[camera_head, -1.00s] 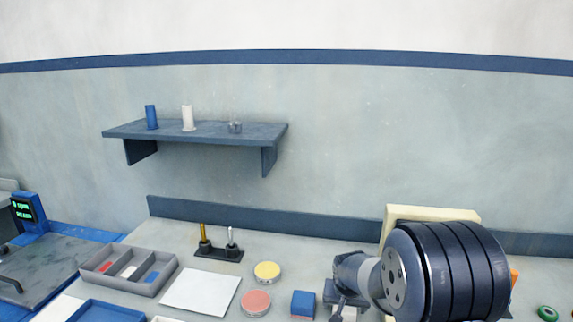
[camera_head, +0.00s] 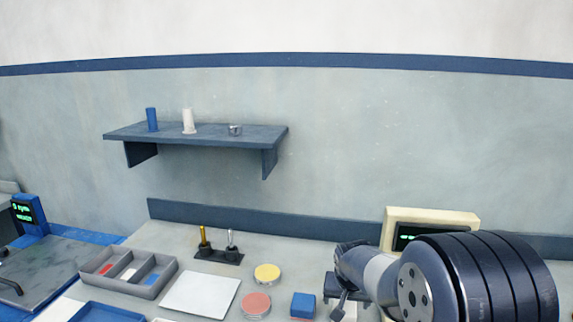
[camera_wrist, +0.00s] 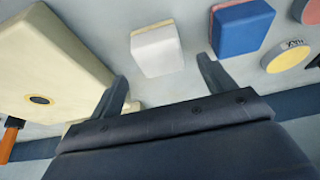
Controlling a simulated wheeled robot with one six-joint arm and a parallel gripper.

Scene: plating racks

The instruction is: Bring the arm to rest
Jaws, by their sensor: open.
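My gripper (camera_wrist: 165,85) is open and empty in the wrist view, its two dark fingers spread apart. Beyond the fingers lies a white block with a pale yellow base (camera_wrist: 157,50). A blue block (camera_wrist: 242,27) with an orange-pink base lies to its right. In the head view, my arm reaches in from the lower right over the bench and its wrist covers the area right of the blue block (camera_head: 303,305). The fingers show only partly there, near the arm's dark end (camera_head: 340,285).
A cream box with a dark display (camera_head: 432,216) stands behind my arm. Yellow (camera_head: 267,273) and pink (camera_head: 256,305) discs, a white plate (camera_head: 201,294), a compartment tray (camera_head: 128,272) and a two-rod stand (camera_head: 218,255) are on the bench. A wall shelf (camera_head: 195,133) hangs above.

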